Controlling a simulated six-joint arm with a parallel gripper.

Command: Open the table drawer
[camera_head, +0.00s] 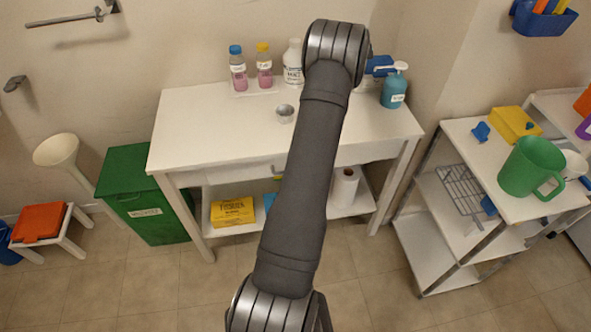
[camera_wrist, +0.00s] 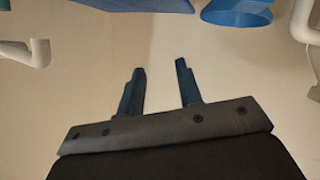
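The white table (camera_head: 220,123) stands against the back wall in the head view. Its drawer front (camera_head: 235,174) runs under the tabletop, with a small handle (camera_head: 262,170) left of my arm; the drawer looks closed. My arm crosses the middle of the table and hides part of the drawer. My gripper (camera_wrist: 160,85) shows in the wrist view with its two blue fingers apart and nothing between them. In the head view the gripper is mostly hidden behind the arm's end, above the back of the table.
Bottles (camera_head: 238,70), a metal cup (camera_head: 285,113) and a teal pump bottle (camera_head: 394,88) stand on the tabletop. A yellow box (camera_head: 232,211) and a paper roll (camera_head: 344,188) sit on the lower shelf. A green bin (camera_head: 140,195) stands left, a white cart (camera_head: 470,140) right. Floor in front is clear.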

